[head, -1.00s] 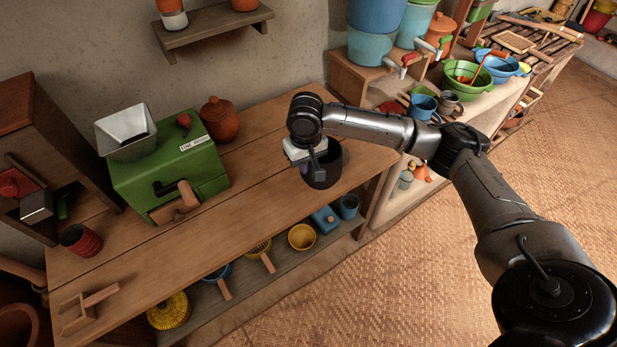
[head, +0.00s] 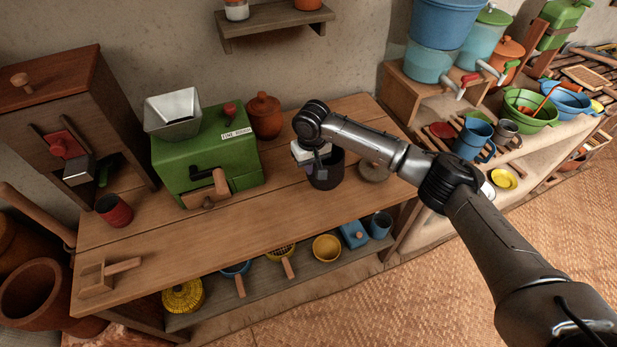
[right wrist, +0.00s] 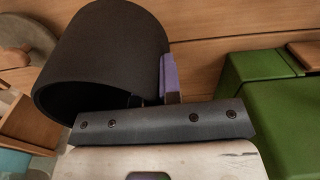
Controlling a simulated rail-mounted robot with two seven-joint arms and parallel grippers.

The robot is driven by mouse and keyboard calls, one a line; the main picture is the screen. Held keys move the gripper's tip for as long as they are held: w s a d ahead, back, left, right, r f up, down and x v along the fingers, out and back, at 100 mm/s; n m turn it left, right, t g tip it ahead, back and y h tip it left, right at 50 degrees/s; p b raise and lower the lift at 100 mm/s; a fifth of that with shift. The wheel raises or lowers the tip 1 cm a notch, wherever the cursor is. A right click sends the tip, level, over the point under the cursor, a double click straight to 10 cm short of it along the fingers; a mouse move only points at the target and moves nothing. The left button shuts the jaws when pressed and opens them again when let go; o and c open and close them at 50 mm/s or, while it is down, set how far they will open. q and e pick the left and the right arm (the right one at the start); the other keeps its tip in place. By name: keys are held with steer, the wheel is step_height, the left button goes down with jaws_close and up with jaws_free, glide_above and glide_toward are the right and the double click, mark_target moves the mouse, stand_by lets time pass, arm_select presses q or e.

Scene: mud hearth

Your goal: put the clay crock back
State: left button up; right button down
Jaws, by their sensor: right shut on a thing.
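A dark, almost black crock (head: 326,172) with an open mouth is at the right part of the wooden worktop. My right gripper (head: 316,158) is shut on its wall at the near left side. In the right wrist view the crock (right wrist: 100,55) fills the upper left, tilted in the picture, with a purple finger pad against its wall. I cannot tell whether its base touches the worktop. A flat, round, grey-brown lid with a knob (head: 374,172) lies on the worktop just right of the crock. My left gripper is out of view.
A green grinder (head: 207,160) and a lidded terracotta pot (head: 264,115) stand left of the crock. A red cup (head: 114,210) and a wooden stand (head: 105,275) are farther left. Pans and bowls sit on the shelf below. The worktop's front middle (head: 235,225) is bare.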

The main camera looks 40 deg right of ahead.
steer(key=shift+w+a+f, duration=0.1)
steer(key=shift+w+f, duration=0.2)
steer(key=shift+w, duration=0.15)
steer(key=shift+f+b, duration=0.85)
steer(key=shift+f, duration=1.1)
steer(key=c, duration=1.7)
jaws_free()
steer(key=shift+f, duration=0.15)
steer(key=o, duration=0.4)
